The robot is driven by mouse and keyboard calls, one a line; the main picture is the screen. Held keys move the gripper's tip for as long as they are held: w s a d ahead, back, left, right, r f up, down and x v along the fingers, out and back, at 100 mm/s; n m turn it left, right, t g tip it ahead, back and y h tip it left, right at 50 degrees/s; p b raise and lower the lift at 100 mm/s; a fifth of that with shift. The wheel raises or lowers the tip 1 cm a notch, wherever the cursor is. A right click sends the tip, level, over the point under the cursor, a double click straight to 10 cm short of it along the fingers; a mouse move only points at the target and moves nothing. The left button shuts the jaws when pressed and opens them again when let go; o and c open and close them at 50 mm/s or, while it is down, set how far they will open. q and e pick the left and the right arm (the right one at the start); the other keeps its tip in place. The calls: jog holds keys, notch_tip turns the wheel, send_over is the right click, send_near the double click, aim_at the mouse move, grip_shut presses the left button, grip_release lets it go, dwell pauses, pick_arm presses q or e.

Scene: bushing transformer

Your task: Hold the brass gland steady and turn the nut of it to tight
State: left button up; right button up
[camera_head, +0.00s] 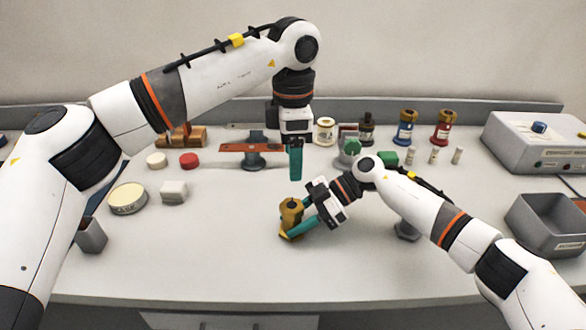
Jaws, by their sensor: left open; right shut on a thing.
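The brass gland (291,213) stands upright on the table in the middle of the head view. Its upper part, where the nut sits, is uncovered; the small size hides the thread detail. My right gripper (298,229) comes in from the right and is shut on the lower part of the gland, with its teal fingers low around it. My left gripper (296,163) points down above and behind the gland, apart from it. Its teal fingers overlap in this view; it is open and holds nothing.
A grey bin (547,224) and a grey box with a blue knob (533,140) stand at the right. Red (444,128) and blue (405,128) bushings stand at the back. A round tin (128,198) and a white block (174,192) lie left. The front table area is clear.

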jog(key=shift+f, duration=0.25)
jog(key=o, duration=0.8)
jog(key=shift+d, duration=0.1)
